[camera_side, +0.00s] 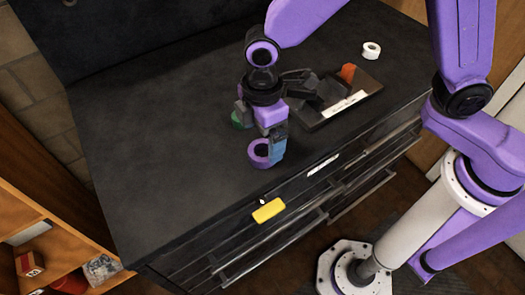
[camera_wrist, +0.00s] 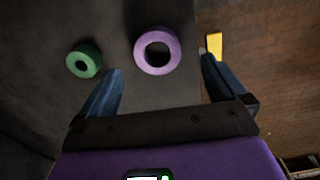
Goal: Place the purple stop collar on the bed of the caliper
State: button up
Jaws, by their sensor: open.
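The purple stop collar (camera_side: 253,157) lies flat near the front edge of the dark cabinet top, and its ring also shows in the wrist view (camera_wrist: 139,52). My gripper (camera_side: 276,150) is over it, pointing down with its bluish fingers apart. In the wrist view, my gripper (camera_wrist: 161,68) is open and empty, and the collar appears between and just beyond the fingertips. I cannot tell whether a finger touches it. The apparent caliper (camera_side: 366,84) is a dark flat plate with dark blocks, an orange-red piece and a white label, right of my gripper.
A green ring (camera_side: 237,119) lies behind my gripper and shows left of the collar in the wrist view (camera_wrist: 93,56). A white ring (camera_side: 365,51) lies at the back right. The cabinet top's left side is clear.

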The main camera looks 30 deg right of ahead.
aim_at(263, 150)
jog(key=shift+w+d+f, duration=0.15)
jog(key=shift+f, duration=2.45)
jog(key=c, duration=1.3)
jog(key=shift+r, duration=0.1)
